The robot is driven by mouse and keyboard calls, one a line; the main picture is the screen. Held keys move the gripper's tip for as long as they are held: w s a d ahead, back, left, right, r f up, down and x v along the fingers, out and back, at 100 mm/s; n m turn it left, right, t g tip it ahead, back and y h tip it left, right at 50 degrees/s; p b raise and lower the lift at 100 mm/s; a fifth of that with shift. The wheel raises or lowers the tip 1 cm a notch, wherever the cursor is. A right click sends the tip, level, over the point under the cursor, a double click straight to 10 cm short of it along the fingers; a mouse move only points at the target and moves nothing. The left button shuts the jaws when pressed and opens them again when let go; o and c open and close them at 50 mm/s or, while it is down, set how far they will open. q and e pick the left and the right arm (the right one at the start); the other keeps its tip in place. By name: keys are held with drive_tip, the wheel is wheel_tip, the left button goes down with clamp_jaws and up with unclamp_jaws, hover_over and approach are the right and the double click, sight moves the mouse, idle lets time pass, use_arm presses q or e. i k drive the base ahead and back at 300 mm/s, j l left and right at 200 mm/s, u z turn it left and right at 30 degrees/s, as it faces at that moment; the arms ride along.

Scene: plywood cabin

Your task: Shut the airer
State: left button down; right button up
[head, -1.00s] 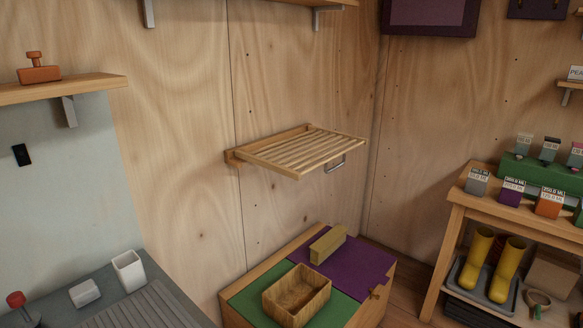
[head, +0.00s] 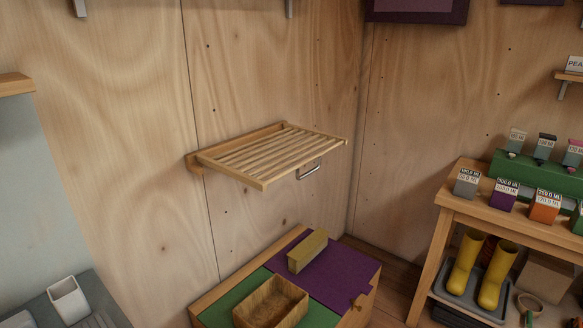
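The airer (head: 268,154) is a slatted wooden rack on the plywood wall in the head view. It is folded out, its slatted frame standing out from the wall roughly level. A metal bar handle (head: 309,171) hangs under its front right edge. Neither of my grippers is in view.
Below the airer stands a low wooden chest (head: 358,318) with a green and purple top, holding a wooden box (head: 270,303) and a yellowish block (head: 307,251). A shelf unit (head: 440,239) with cartons and yellow boots (head: 480,270) is at right. A grey counter (head: 100,300) is at lower left.

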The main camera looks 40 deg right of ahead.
sight(247, 179)
drive_tip(key=i+l+u, duration=0.1)
drive_tip(key=l+u, duration=0.2)
drive_tip(key=l, duration=0.6)
drive_tip(key=l+u, duration=0.1)
drive_tip(key=l, duration=0.75)
